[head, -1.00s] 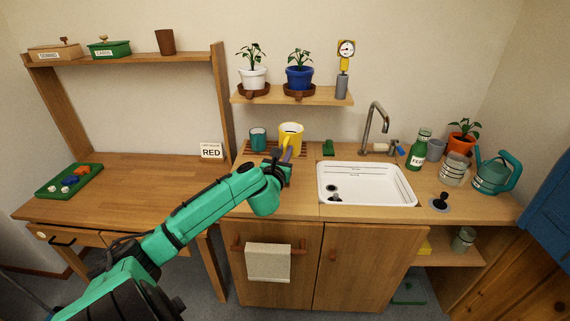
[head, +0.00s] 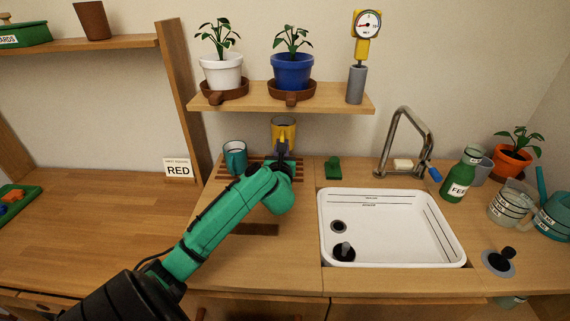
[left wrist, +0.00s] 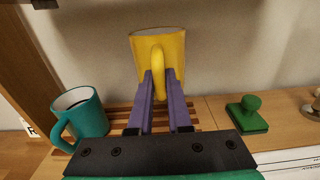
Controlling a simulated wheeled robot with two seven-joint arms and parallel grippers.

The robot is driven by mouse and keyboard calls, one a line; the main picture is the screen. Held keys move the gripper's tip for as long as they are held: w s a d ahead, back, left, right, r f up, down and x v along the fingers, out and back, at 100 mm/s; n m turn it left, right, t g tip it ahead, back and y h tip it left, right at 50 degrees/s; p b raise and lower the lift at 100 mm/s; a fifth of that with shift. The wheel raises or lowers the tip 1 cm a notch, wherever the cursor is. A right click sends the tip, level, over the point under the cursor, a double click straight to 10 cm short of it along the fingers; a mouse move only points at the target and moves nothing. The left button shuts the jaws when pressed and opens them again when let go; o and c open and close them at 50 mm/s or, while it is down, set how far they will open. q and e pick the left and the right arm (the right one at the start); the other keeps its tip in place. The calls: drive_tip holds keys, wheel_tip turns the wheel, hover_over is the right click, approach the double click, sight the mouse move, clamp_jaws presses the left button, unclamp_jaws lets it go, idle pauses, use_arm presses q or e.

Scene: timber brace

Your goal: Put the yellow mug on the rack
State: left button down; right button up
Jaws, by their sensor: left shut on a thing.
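The yellow mug (head: 284,134) is upright at the back of the counter, over the wooden slatted rack (head: 205,169). In the left wrist view the yellow mug (left wrist: 172,55) has its handle toward me, between the purple fingers of my left gripper (left wrist: 160,78). My left gripper (head: 283,150) is shut on the mug's handle. The fingers and wrist hide the mug's base in the left wrist view, so I cannot tell whether it touches the slats. The rack (left wrist: 120,118) also shows below the mug there. My right gripper is not in view.
A teal mug (head: 235,158) stands on the rack's left part. A green stamp-like object (head: 333,168) is to the right, behind the white sink (head: 395,225). A shelf (head: 300,97) with potted plants hangs above the mug. A "RED" card (head: 178,168) stands at left.

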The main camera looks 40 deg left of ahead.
use_arm(q)
drive_tip(key=f, duration=0.3)
drive_tip(key=f+b, duration=0.1)
drive_tip(key=f, duration=0.2)
drive_tip(key=f+b, duration=0.1)
drive_tip(key=f, duration=0.2)
drive_tip(key=shift+s+d, duration=0.35)
drive_tip(key=shift+s, duration=0.05)
drive_tip(key=shift+s+r, duration=0.1)
drive_tip(key=c, duration=1.3)
unclamp_jaws()
drive_tip(key=shift+f, duration=0.2)
drive_tip(key=o, duration=0.5)
drive_tip(key=shift+c, duration=0.2)
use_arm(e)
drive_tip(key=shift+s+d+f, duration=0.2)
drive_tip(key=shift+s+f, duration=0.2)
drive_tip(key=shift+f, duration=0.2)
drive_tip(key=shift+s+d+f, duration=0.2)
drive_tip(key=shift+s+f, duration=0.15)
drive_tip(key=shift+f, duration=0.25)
use_arm(q)
drive_tip(key=shift+r, duration=0.2)
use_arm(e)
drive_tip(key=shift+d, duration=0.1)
